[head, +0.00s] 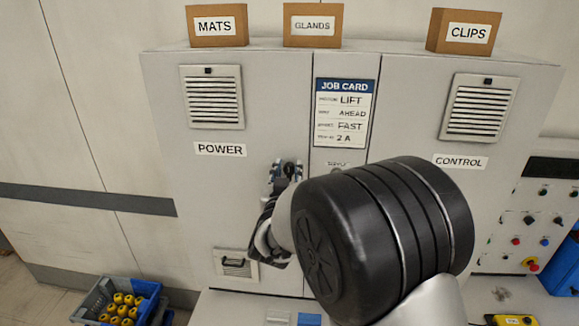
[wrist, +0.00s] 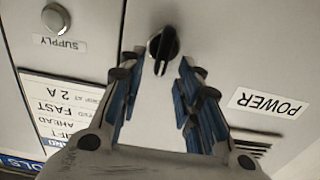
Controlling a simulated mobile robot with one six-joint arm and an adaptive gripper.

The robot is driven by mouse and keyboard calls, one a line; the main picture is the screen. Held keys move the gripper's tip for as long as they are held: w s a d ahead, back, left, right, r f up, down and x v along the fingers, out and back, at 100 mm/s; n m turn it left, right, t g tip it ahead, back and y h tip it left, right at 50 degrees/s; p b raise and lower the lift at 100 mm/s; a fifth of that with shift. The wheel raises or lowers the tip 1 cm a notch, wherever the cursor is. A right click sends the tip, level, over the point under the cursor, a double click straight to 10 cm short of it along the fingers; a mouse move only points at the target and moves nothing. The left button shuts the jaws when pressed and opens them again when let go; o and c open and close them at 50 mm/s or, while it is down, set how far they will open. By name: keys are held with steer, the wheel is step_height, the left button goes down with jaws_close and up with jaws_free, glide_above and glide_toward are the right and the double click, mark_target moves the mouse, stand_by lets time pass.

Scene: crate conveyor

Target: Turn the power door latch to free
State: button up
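The power door latch (wrist: 163,48) is a round black knob with a raised grip on the pale door. In the wrist view its grip runs roughly up and down the picture, leaning slightly. My gripper (wrist: 161,68) is open, with one blue-padded finger on each side of the latch and a gap on both sides. The fingertips are close to the door. The POWER label (wrist: 268,103) shows upside down in the wrist view. In the head view my gripper (head: 284,172) is at the right edge of the POWER door (head: 215,185), and my arm hides part of the cabinet.
A SUPPLY button (wrist: 56,18) and job card (wrist: 62,108) are on the neighbouring panel. The CONTROL door (head: 500,190) is at right. Boxes labelled MATS (head: 217,25), GLANDS (head: 313,25) and CLIPS (head: 465,31) stand on top.

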steer(key=shift+w+d, duration=0.1)
steer(key=shift+w, duration=0.75)
steer(key=shift+c, duration=0.2)
jaws_close()
